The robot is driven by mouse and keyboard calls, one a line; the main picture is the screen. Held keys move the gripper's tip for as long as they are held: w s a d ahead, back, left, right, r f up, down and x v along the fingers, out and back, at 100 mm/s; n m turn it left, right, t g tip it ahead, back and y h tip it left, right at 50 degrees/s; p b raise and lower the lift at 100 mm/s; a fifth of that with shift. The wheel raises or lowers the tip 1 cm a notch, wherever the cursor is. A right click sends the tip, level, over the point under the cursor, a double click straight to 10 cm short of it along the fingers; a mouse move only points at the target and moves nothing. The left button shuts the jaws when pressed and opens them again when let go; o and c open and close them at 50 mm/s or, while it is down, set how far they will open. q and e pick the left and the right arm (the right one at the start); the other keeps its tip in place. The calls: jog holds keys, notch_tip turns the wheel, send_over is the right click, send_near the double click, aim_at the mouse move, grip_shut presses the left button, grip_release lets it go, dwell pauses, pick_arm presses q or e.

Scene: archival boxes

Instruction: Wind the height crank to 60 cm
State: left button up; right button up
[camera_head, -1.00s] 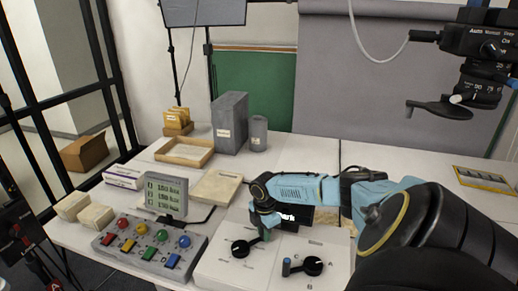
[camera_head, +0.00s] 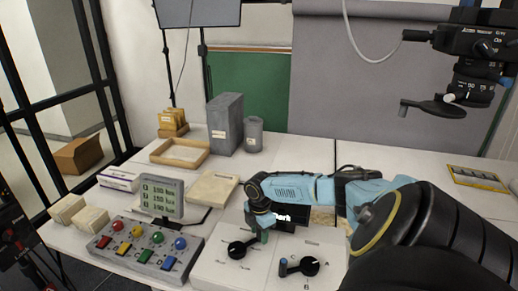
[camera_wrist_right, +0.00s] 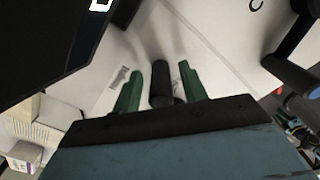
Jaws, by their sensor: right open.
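A white control box (camera_head: 215,265) on the table carries a left black crank (camera_head: 237,249) and a right black knob (camera_head: 309,266) with a blue grip and letters around it. I cannot read which one is marked height. My right gripper (camera_head: 263,235) points down at the left crank's end, its green fingers open. In the right wrist view a dark upright handle (camera_wrist_right: 161,85) stands between the open green fingers (camera_wrist_right: 160,92), with small gaps visible on both sides. A dark display (camera_head: 291,217) behind the gripper is partly hidden, and no height reading is legible. My left gripper is not in view.
A button panel (camera_head: 146,247) with coloured knobs and a small grey display (camera_head: 161,197) stand left of the box. Behind are a folder (camera_head: 213,188), a wooden tray (camera_head: 180,153) and a grey box (camera_head: 225,124). A black apparatus with a lever (camera_head: 433,107) hangs at upper right.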

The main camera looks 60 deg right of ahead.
notch_tip(320, 180, up, 13)
jog(key=p, duration=0.1)
dwell(0.3)
dwell(0.9)
